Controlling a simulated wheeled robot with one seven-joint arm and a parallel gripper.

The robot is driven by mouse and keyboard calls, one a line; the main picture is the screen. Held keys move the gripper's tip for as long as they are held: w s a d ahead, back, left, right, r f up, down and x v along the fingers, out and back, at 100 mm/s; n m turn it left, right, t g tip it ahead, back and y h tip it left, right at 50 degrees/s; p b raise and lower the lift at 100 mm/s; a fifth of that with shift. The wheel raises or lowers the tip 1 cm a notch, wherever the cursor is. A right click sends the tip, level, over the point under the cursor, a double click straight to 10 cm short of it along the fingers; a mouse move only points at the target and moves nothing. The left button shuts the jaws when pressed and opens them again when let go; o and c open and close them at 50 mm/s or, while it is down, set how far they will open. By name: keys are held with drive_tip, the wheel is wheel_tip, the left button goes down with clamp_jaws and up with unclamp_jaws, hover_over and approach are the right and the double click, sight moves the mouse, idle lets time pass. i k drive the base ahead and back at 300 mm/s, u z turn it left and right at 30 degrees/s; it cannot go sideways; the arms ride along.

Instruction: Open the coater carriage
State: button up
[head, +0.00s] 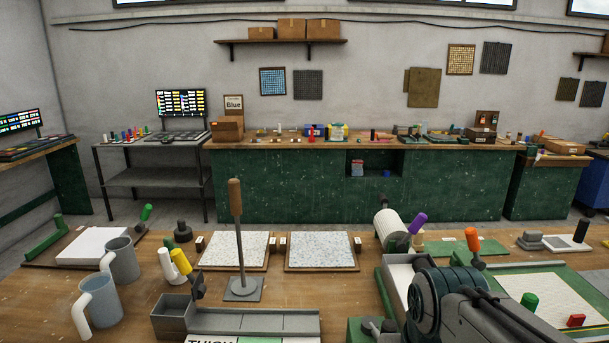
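A green-framed machine (383,290), which looks like the coater, stands at the right front of the wooden table. A white tray-like part lies at its left, and a pale bed (508,287) at its right. An upright orange handle (472,240) rises behind my arm, near the machine's back edge. I cannot tell which part is the carriage or whether it is open. My dark arm covers the middle of the machine. My gripper does not show, so its state is hidden.
A white roller (388,228) and purple handle (418,222) stand behind the machine. Left are two speckled boards (320,250), an upright wooden-handled rod (236,205), grey mugs (97,300) and a grey trough (172,318). A green knob (529,302) and red block (575,320) sit right.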

sight(529, 299)
drive_tip(key=k, duration=0.5)
drive_tip(key=z, duration=0.9)
drive_tip(key=i, duration=0.35)
drive_tip(key=z, duration=0.1)
drive_tip(key=k, duration=0.6)
drive_tip(key=z, duration=0.4)
drive_tip(key=i, duration=1.35)
drive_tip(key=u, duration=0.25)
